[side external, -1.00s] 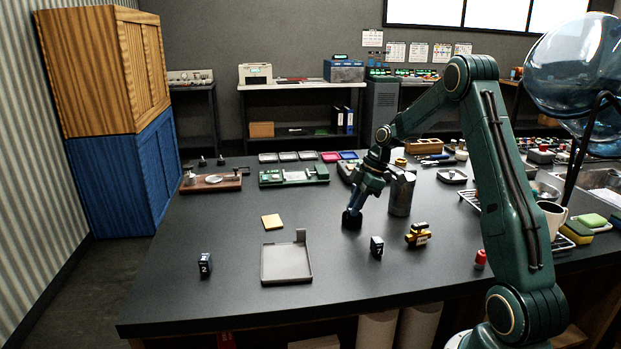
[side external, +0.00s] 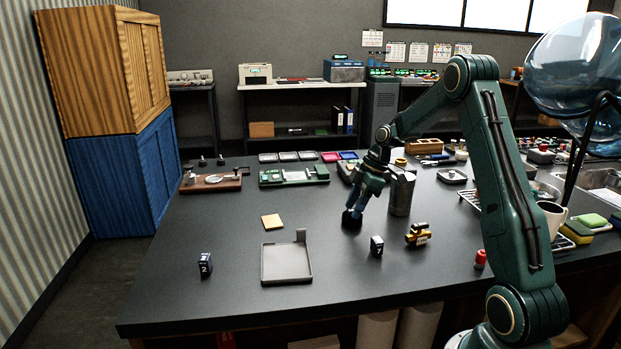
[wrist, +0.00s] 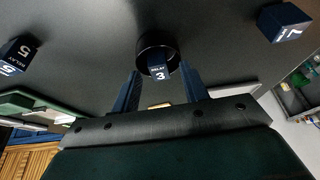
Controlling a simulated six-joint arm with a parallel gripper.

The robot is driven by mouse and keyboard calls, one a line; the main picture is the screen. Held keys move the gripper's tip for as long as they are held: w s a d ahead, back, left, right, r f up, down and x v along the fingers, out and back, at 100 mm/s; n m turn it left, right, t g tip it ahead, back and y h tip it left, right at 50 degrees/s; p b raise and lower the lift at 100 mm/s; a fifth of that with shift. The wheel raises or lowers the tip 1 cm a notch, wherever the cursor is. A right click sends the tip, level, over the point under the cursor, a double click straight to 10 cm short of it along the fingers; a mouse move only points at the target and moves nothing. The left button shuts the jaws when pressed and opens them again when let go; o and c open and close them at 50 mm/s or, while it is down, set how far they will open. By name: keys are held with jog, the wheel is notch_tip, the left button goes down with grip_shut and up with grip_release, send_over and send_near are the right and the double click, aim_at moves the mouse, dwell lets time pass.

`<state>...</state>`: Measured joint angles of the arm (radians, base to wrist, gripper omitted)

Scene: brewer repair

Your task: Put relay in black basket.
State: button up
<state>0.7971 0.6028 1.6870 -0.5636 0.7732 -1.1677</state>
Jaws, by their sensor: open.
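A small dark blue relay marked 3 (wrist: 158,73) sits inside the rim of a round black basket (wrist: 146,40) in the wrist view. How deep it sits is hard to tell. My gripper (wrist: 160,88) is open, with one finger on either side of the relay and apart from it. In the side external view, my gripper (side external: 354,212) points down low over the black basket (side external: 351,223), which is mostly hidden behind the fingers. The relay marked 3 cannot be made out there.
A relay marked 7 (side external: 376,246) and a relay marked 2 (side external: 205,264) stand on the bench. The wrist view shows a relay marked 5 (wrist: 14,56).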

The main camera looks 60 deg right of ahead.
jog(key=shift+r, duration=3.5)
jog(key=shift+a+r, duration=0.1)
jog(key=shift+a+r, duration=0.15)
jog(key=shift+a, duration=0.1)
jog(key=s+a+r+m+h, duration=0.15)
jog(key=s+a+r, duration=0.3)
jog(key=a, duration=0.45)
jog(key=s+a+r+m+h, duration=0.1)
jog(key=s+a+r+m, duration=0.2)
jog(key=a+r, duration=0.45)
jog(key=s+a+f+m+t, duration=0.1)
jog(key=s+a, duration=0.3)
jog(key=s, duration=0.4)
jog(key=s+a+f+m+t, duration=0.1)
jog(key=s+a+f+m, duration=0.1)
jog(key=s+a, duration=0.3)
jog(key=shift+s+a+f+m+h, duration=0.3)
jog(key=shift+s+m, duration=0.45)
jog(key=shift+s, duration=0.75)
jog(key=shift+o, duration=0.3)
jog(key=shift+d+r, duration=0.1)
jog(key=shift+r, duration=0.05)
